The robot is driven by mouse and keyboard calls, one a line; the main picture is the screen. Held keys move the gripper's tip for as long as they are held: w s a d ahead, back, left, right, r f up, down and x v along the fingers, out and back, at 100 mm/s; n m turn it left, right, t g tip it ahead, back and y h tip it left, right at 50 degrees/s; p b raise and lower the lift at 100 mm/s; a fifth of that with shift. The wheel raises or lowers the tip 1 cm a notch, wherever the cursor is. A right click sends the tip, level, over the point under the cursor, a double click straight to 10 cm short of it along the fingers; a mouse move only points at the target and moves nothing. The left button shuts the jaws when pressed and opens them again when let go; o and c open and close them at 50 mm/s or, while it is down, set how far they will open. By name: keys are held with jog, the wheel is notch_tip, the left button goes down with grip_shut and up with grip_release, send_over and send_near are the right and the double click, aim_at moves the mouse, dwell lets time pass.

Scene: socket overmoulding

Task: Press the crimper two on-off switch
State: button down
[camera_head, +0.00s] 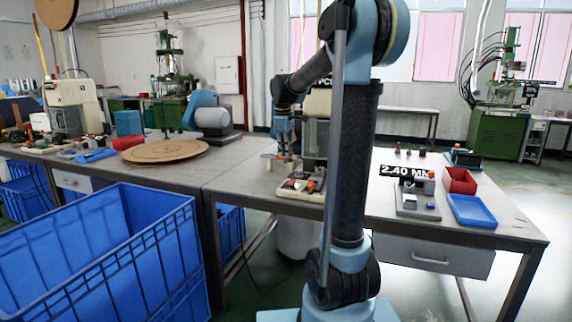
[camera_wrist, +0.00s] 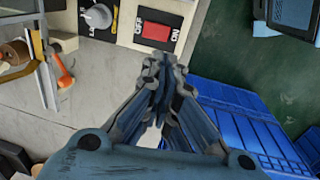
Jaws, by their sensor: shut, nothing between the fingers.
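A red rocker switch (camera_wrist: 155,31) in a black plate marked OFF and ON shows at the top of the wrist view, on a pale panel. My gripper (camera_wrist: 163,65) is shut and empty, its fingertips just below the switch in the picture; I cannot tell whether they touch the panel. In the head view my gripper (camera_head: 283,138) points down beside a pale crimping machine (camera_head: 315,132) on the middle table, largely hidden by my arm. The machine's base (camera_head: 296,193) carries small red and green parts. Its number is not readable.
In the wrist view, a round dial (camera_wrist: 97,16) is left of the switch and an orange-handled part (camera_wrist: 64,72) lower left. The head view shows a blue crate (camera_head: 100,240) at front left, a round board (camera_head: 165,151), a blue tray (camera_head: 472,211) and a red bin (camera_head: 459,181).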

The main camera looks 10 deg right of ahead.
aim_at(291, 182)
jog(key=shift+s+a+r, duration=0.1)
jog(key=shift+s+r, duration=0.1)
jog(key=shift+r, duration=0.85)
jog(key=shift+w+d+r+t, duration=0.25)
jog(key=shift+w+d+t, duration=0.15)
jog(key=shift+w, duration=0.1)
jog(key=shift+f, duration=0.1)
jog(key=x, duration=1.3)
jog(key=shift+d+f, duration=0.15)
jog(key=shift+f, duration=0.25)
